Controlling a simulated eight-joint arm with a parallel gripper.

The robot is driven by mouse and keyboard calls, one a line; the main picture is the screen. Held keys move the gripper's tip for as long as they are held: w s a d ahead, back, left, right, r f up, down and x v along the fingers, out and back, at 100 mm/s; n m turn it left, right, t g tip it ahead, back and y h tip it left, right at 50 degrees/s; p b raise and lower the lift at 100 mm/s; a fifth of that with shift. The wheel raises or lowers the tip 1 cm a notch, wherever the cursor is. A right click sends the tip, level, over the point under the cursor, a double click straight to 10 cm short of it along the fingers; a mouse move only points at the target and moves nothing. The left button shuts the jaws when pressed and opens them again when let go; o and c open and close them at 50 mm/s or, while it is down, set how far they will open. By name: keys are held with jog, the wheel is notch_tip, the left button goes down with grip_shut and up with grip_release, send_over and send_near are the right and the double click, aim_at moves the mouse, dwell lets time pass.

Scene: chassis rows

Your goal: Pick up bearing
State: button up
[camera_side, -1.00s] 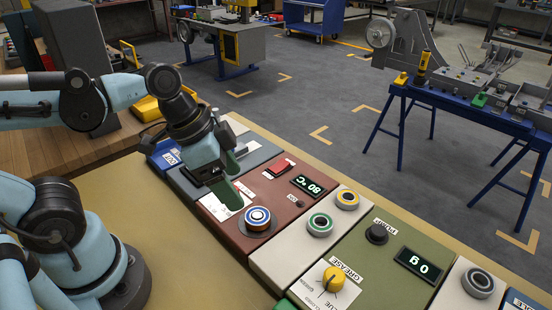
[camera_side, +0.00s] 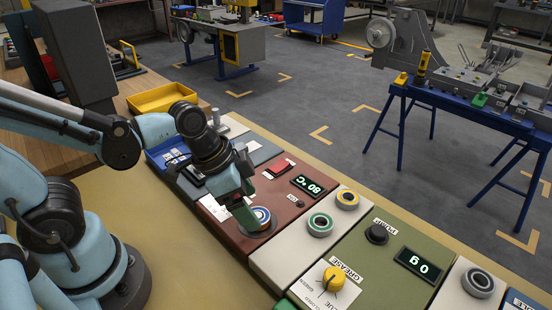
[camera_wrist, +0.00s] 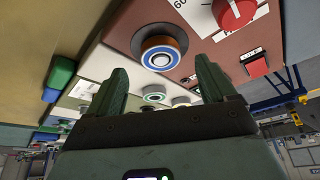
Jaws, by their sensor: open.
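A bearing with a blue and white face (camera_side: 262,214) sits on a dark round plate on the red-brown panel. My gripper (camera_side: 246,218) is just left of it in the side view and hides part of it. In the wrist view the same bearing (camera_wrist: 160,54) shows beyond the gap between the fingertips of my open, empty gripper (camera_wrist: 162,70). A green-ringed bearing (camera_side: 320,224) and a yellow-ringed bearing (camera_side: 347,199) lie on the white panel to the right. A grey bearing (camera_side: 479,281) lies on another white panel at the far right.
The green panel has a yellow knob (camera_side: 333,279) and a black button (camera_side: 377,233). A blue tray (camera_side: 168,155) and a yellow tray (camera_side: 162,98) stand behind my gripper.

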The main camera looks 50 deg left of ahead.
jog(key=shift+x, duration=1.55)
jog(key=shift+a, duration=0.1)
jog(key=c, duration=1.3)
jog(key=shift+r, duration=0.15)
